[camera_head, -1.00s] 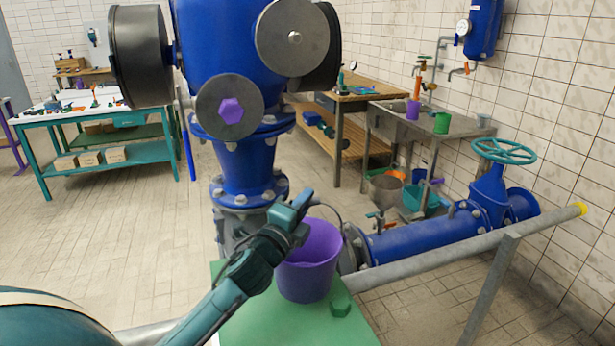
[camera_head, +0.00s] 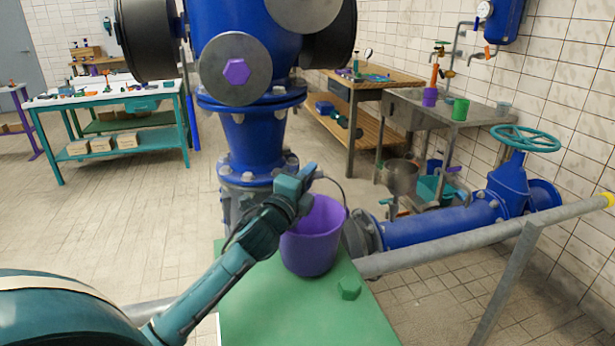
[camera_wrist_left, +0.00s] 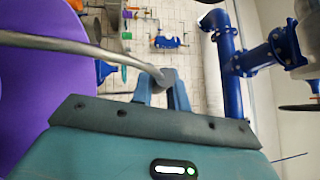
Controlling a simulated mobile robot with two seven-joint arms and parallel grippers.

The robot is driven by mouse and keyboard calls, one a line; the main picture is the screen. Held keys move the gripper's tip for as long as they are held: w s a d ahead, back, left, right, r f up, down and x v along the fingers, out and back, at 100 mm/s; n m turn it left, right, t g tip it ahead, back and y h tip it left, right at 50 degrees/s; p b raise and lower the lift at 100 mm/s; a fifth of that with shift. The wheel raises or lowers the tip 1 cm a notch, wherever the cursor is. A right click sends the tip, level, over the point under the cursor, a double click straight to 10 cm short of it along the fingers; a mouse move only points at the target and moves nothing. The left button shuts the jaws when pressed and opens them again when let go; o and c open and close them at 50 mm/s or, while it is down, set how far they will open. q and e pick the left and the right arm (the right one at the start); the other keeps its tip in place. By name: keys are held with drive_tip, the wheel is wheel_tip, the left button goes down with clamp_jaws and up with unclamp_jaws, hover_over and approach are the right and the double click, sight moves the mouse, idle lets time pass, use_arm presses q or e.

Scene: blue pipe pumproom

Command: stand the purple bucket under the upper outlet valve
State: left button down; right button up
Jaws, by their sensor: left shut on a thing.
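The purple bucket (camera_head: 311,240) appears upright at or just above the green tabletop (camera_head: 245,310); I cannot tell whether its base touches. My left gripper (camera_head: 308,177) is at the bucket's upper rim, shut on its thin metal handle. In the left wrist view the grey handle (camera_wrist_left: 75,46) runs into the gripper's blue fingers (camera_wrist_left: 165,90), and the bucket (camera_wrist_left: 40,85) fills the left side. A small pipe valve (camera_head: 390,207) shows low behind the bucket. A tap with an orange body (camera_head: 435,75) stands higher, over the sink. I cannot tell which is the upper outlet valve. My right gripper is out of view.
A green hex nut (camera_head: 349,288) lies on the green top beside the bucket. The large blue pump (camera_head: 250,140) stands right behind. A grey rail (camera_head: 450,240) and a blue pipe (camera_head: 440,225) run to the right. The metal sink bench (camera_head: 480,110) holds purple and green cups. Open floor lies left.

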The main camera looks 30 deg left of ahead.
use_arm(q)
drive_tip(key=shift+f, duration=0.25)
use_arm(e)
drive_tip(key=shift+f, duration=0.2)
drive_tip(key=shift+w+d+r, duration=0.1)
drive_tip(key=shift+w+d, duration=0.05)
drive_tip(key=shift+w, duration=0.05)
use_arm(q)
drive_tip(key=shift+f+b, duration=0.55)
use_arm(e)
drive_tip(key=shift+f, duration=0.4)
use_arm(q)
drive_tip(key=c, duration=1.3)
unclamp_jaws()
drive_tip(key=shift+f, duration=0.1)
drive_tip(key=s+d+f+b, duration=0.1)
drive_tip(key=s, duration=1.2)
drive_tip(key=shift+d+f, duration=0.25)
drive_tip(key=shift+f, duration=0.1)
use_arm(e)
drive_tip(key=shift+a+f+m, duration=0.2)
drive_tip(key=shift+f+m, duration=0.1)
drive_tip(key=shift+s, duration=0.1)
